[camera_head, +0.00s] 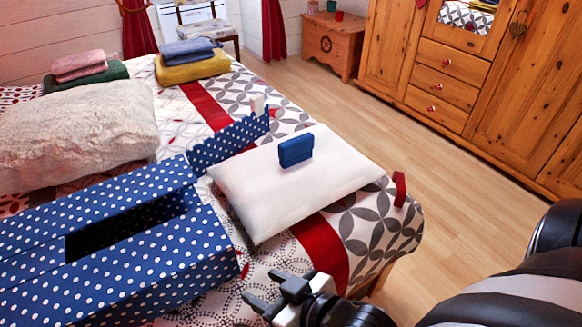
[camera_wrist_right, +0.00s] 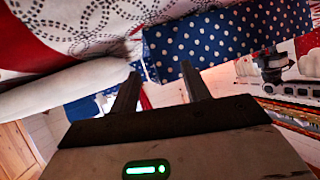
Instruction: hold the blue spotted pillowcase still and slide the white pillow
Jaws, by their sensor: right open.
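The blue spotted pillowcase (camera_head: 190,245) lies on the left of the bed, box-like, with a dark slot in its top and a raised strip (camera_head: 230,142) at its far right end. The white pillow (camera_head: 270,205) lies flat to its right, with a blue block (camera_head: 295,150) on top and a red tab (camera_head: 400,188) at its right corner. My right gripper (camera_head: 262,290) is open and empty at the bed's near edge, short of both. Its wrist view shows the pillowcase (camera_wrist_right: 225,40) beyond the fingers (camera_wrist_right: 160,72). A dark, white shape there (camera_wrist_right: 274,66) may be my left arm; its jaws are unclear.
A bulky cream pillow (camera_head: 80,130) and folded towels (camera_head: 190,65) lie farther back on the bed (camera_head: 385,225). A wooden wardrobe (camera_head: 460,70) and small chest (camera_head: 335,45) stand beyond clear floor (camera_head: 440,185).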

